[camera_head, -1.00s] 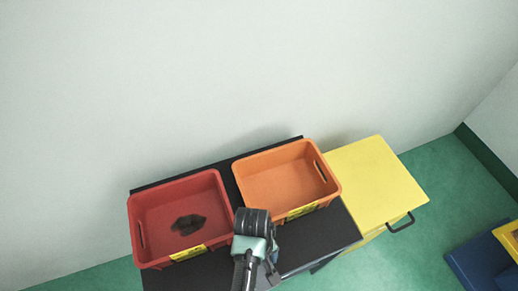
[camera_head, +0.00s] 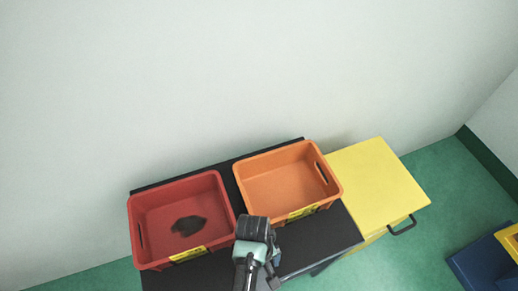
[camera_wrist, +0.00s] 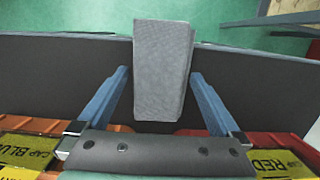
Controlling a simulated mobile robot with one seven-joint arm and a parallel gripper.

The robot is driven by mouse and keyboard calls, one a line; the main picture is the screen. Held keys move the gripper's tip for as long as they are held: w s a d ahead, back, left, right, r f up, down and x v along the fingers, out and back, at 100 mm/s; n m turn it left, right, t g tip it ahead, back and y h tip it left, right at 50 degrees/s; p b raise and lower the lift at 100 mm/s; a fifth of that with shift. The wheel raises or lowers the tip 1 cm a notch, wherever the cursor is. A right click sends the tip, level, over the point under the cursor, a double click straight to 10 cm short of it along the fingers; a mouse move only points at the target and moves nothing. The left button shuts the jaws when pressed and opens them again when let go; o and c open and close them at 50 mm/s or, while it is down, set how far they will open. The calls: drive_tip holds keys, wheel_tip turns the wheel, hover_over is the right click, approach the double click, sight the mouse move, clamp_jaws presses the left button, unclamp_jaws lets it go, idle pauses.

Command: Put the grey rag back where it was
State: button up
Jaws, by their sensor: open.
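A grey, cloth-textured folded piece, which looks like the grey rag (camera_wrist: 163,65), lies at the black table's edge in the wrist view. Its far end overlaps the green floor in the picture. My gripper (camera_wrist: 160,76) is open, with one blue-grey finger on each side of the rag. I cannot tell whether the fingers touch it. In the head view my gripper (camera_head: 253,230) is over the table's front part, in front of the gap between the bins, and the rag is hidden there.
A red bin (camera_head: 150,190) holding a dark crumpled thing (camera_head: 188,225) and an empty orange bin (camera_head: 262,160) stand on the black table (camera_head: 325,232). Their yellow labels face the front. A yellow cabinet (camera_head: 375,180) with a handle adjoins at right. A blue object (camera_head: 485,262) stands on the floor.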

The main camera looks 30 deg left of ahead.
wheel_tip(320, 180, up, 12)
drive_tip(key=w+a+p, duration=0.1)
drive_tip(key=shift+a, duration=0.25)
drive_tip(key=w+a+r+m+t+y, duration=0.2)
drive_tip(key=w+r+t, duration=0.4)
drive_tip(key=w+r, duration=0.65)
drive_tip(key=w+d+r+m+t+y, duration=0.15)
drive_tip(key=w+r+t, duration=0.4)
drive_tip(key=r, duration=0.55)
drive_tip(key=w+d+r+m+t, duration=0.2)
drive_tip(key=w+r+t, duration=0.3)
drive_tip(key=r, duration=0.6)
drive_tip(key=s+d+r+m+t, duration=0.1)
drive_tip(key=d+r+t, duration=0.1)
drive_tip(key=r, duration=0.6)
drive_tip(key=d+r+m+t, duration=0.1)
drive_tip(key=d+r+t, duration=0.2)
drive_tip(key=r, duration=0.5)
drive_tip(key=s+d+r+m+t+h, duration=0.1)
drive_tip(key=s+d+r+t, duration=0.1)
drive_tip(key=s+r, duration=0.4)
drive_tip(key=s+d+r+m+t+h, duration=0.1)
drive_tip(key=s+r+t, duration=0.4)
drive_tip(key=r, duration=0.6)
drive_tip(key=shift+s+d+r+m, duration=0.35)
drive_tip(key=shift+s+d+m, duration=0.1)
drive_tip(key=shift+s+d, duration=0.25)
